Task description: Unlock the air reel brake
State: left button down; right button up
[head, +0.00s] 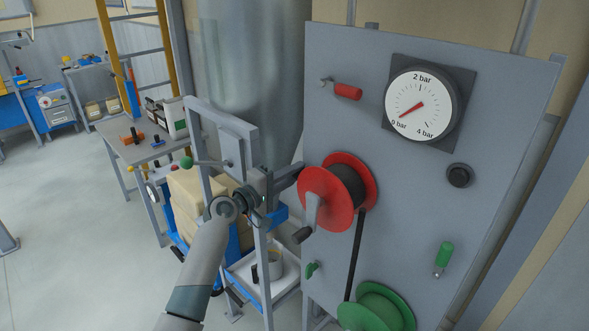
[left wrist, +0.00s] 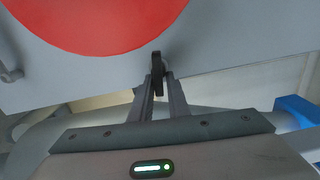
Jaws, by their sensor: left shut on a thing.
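The red reel (head: 312,184) with a dark core and a grey crank stands on the left part of a grey panel (head: 420,210). It also shows at the top of the left wrist view (left wrist: 95,20). My left gripper (head: 296,172) is at the reel's left side, by the panel edge. In the left wrist view its fingers (left wrist: 160,84) are shut on a small dark lever (left wrist: 156,62) just below the red disc. The lever's base is hidden. My right gripper is not in view.
The panel carries a pressure gauge (head: 421,105) reading near 0 bar, a red-handled valve (head: 347,92), a black knob (head: 459,175), a green handle (head: 444,254) and a green reel (head: 378,310). A grey frame (head: 198,140) and stacked sacks (head: 190,200) stand close to my left arm.

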pick_arm(q)
jog(key=shift+s+f+n, duration=0.1)
jog(key=shift+f+n, duration=0.15)
jog(key=shift+n, duration=0.25)
jog(key=c, duration=1.8)
grip_release()
jog(key=shift+c, duration=0.2)
jog(key=shift+r, duration=0.1)
jog(key=shift+a, duration=0.1)
jog(key=b+v, duration=0.4)
jog(key=v, duration=1.3)
jog(key=shift+b, duration=0.35)
